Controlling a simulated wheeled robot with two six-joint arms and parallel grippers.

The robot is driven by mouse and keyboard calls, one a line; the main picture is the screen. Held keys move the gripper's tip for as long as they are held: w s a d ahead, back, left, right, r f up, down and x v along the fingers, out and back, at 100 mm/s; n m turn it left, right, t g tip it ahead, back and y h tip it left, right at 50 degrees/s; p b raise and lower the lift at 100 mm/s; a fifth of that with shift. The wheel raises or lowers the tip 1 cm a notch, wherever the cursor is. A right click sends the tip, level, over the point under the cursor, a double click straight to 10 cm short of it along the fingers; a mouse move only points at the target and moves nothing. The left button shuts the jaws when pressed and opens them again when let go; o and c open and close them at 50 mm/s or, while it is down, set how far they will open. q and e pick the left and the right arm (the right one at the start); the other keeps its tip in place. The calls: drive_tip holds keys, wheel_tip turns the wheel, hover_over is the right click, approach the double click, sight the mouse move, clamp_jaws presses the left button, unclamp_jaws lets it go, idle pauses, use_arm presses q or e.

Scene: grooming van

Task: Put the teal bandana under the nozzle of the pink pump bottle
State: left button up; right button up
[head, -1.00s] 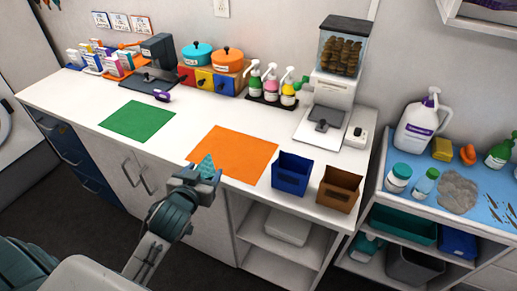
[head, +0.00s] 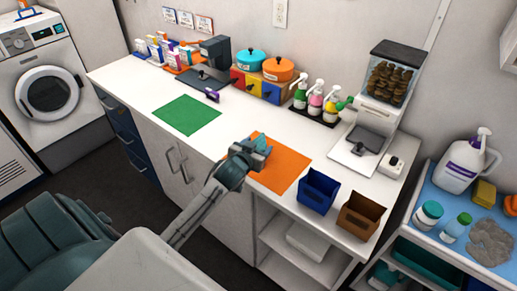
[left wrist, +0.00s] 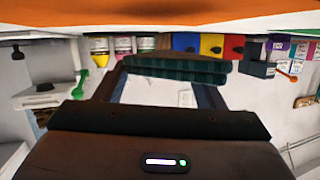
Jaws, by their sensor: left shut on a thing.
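My left gripper (head: 262,146) is shut on the teal bandana (head: 260,138), above the left part of the orange mat on the counter. In the left wrist view, which is upside down, the bandana (left wrist: 175,70) is a dark teal checked roll held across the fingers. The pink pump bottle (head: 315,104) stands upright at the back of the counter, between a green and a yellow pump bottle, with a white pump head on top. It also shows in the left wrist view (left wrist: 123,46). The gripper is well in front of it, apart from it. My right gripper is in neither view.
The bottles share a black tray (head: 296,112). The orange mat (head: 290,172) and green mat (head: 187,115) are bare. Blue (head: 318,191) and brown (head: 358,216) bins stand at the front right. A treat dispenser (head: 366,145) stands right of the bottles.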

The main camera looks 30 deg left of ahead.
use_arm(q)
drive_tip(key=shift+w+a, duration=0.1)
drive_tip(key=shift+w, duration=0.35)
drive_tip(key=shift+f, duration=0.3)
drive_tip(key=shift+f+p, duration=0.6)
drive_tip(key=shift+f, duration=0.95)
drive_tip(key=o, duration=1.6)
